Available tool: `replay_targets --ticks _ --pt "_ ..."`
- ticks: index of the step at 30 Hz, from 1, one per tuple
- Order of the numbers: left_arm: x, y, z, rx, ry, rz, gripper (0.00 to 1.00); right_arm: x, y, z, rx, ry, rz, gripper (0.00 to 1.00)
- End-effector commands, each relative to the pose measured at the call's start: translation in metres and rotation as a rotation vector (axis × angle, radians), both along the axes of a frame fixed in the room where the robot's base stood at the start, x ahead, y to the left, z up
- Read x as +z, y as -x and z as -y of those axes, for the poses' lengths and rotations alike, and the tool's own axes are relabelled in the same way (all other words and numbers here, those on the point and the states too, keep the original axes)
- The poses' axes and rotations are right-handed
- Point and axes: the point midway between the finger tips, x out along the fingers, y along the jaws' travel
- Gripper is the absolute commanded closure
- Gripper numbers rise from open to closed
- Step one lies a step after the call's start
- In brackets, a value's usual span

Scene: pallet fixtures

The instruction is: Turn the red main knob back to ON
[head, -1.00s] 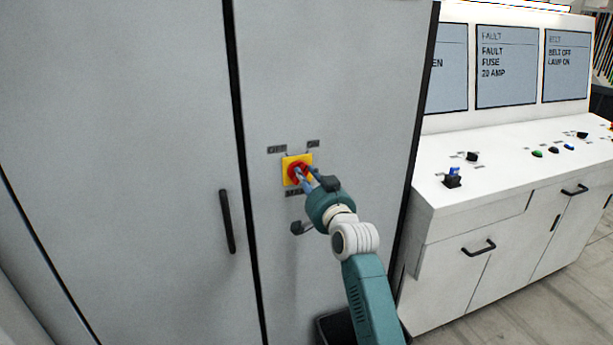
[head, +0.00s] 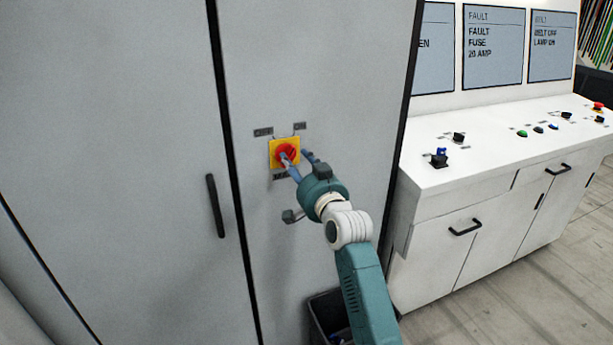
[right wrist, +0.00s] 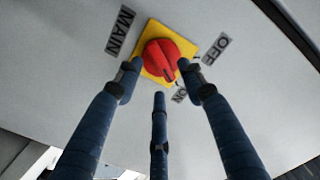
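The red main knob (head: 287,153) sits on a yellow square plate (head: 274,164) on the grey cabinet door. OFF is at the plate's upper left, ON at its upper right, MAIN below. In the right wrist view the red knob (right wrist: 164,56) has a dark mark that points roughly toward the ON label (right wrist: 180,95). My right gripper (head: 298,157) is at the knob with its fingers spread. The right wrist view shows three blue fingers of my right gripper (right wrist: 160,85) around the knob, apart from each other; contact is unclear. My left gripper is not in view.
The grey cabinet (head: 130,120) has a black vertical handle (head: 215,205) left of the knob. A white console (head: 440,205) with screens, buttons and drawers stands at the right. A dark bin (head: 322,305) stands on the floor below my right arm. Floor is clear in front of the console.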

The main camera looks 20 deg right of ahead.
Motion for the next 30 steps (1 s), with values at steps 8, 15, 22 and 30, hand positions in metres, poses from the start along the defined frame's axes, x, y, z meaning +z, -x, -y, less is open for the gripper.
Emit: replay_targets --ticks 8,15,22,30 --pt "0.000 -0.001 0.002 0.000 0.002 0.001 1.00 -0.001 0.059 0.002 -0.001 0.000 -0.001 0.60" --pt "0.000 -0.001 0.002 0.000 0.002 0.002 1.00 -0.001 0.091 0.003 0.001 -0.001 -0.001 0.60" --pt "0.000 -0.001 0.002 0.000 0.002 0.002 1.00 -0.001 0.097 0.003 0.001 -0.001 -0.001 0.60" --pt "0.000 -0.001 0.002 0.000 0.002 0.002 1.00 -0.001 0.096 0.003 0.001 -0.001 -0.001 0.60"
